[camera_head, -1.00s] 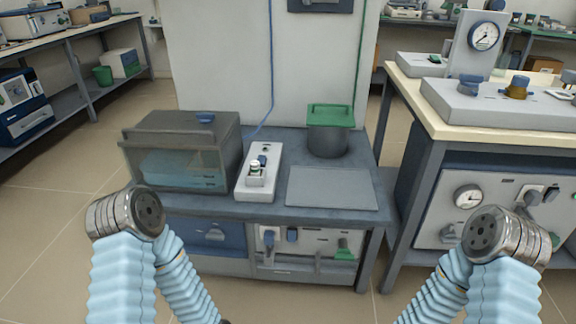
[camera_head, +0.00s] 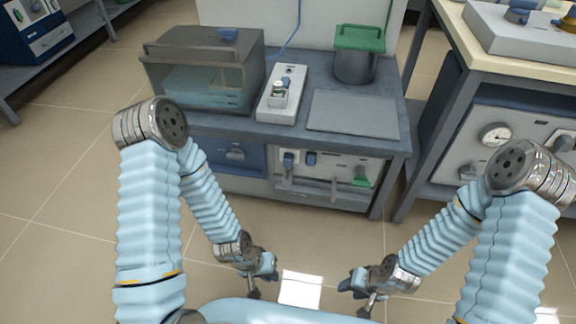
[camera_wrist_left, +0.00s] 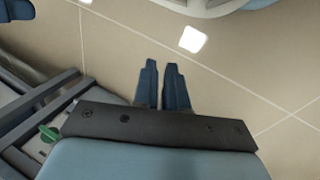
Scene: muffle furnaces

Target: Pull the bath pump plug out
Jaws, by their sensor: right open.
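The water bath (camera_head: 205,75), a dark box with a clear front, stands on the left of the low bench. Beside it lies a white socket strip (camera_head: 291,73) with a small pale-and-dark plug (camera_head: 280,90) standing in its lower half. I cannot tell which device this plug belongs to. My left gripper (camera_head: 265,279) is low in front of the bench, well short of the strip. In the left wrist view its two fingers (camera_wrist_left: 162,66) stand close together with a narrow gap and nothing between them. My right gripper (camera_head: 353,296) is open and empty, also low before the bench.
A grey plate (camera_head: 352,114) lies right of the strip, with a green-lidded pot (camera_head: 355,65) behind it. A panel with knobs (camera_head: 330,172) is under the bench top. A taller bench (camera_head: 468,48) stands at right. The floor (camera_head: 75,225) in front is clear.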

